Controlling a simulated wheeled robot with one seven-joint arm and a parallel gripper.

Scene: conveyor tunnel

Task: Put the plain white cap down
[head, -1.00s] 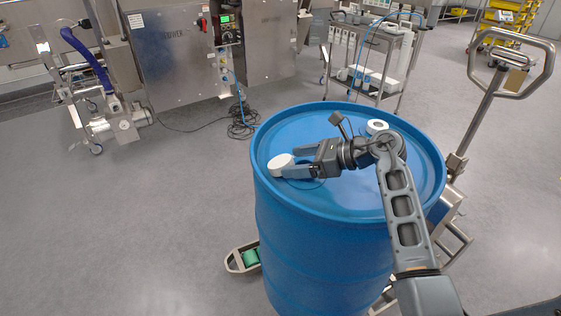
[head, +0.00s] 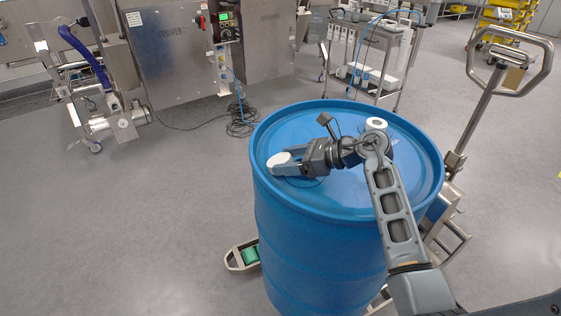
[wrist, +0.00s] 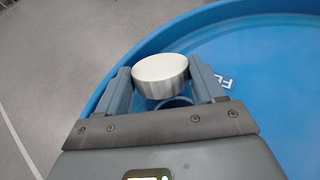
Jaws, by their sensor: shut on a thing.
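The plain white cap (head: 279,161) is between the fingers of my gripper (head: 287,164), over the left part of the blue drum's lid (head: 345,196). In the wrist view the white cap (wrist: 160,72) sits between both fingertips of my gripper (wrist: 161,84), with its smooth top tilted toward the camera. My gripper is shut on it. A round blue ring shape on the lid shows just below the cap in the wrist view. I cannot tell whether the cap touches the lid.
A second white cap with a dark centre (head: 376,124) stands at the back of the lid. The drum has a raised rim (head: 256,160). A steel pallet-truck handle (head: 497,88) rises at the right. Lettering (wrist: 227,82) shows on the lid right of my gripper.

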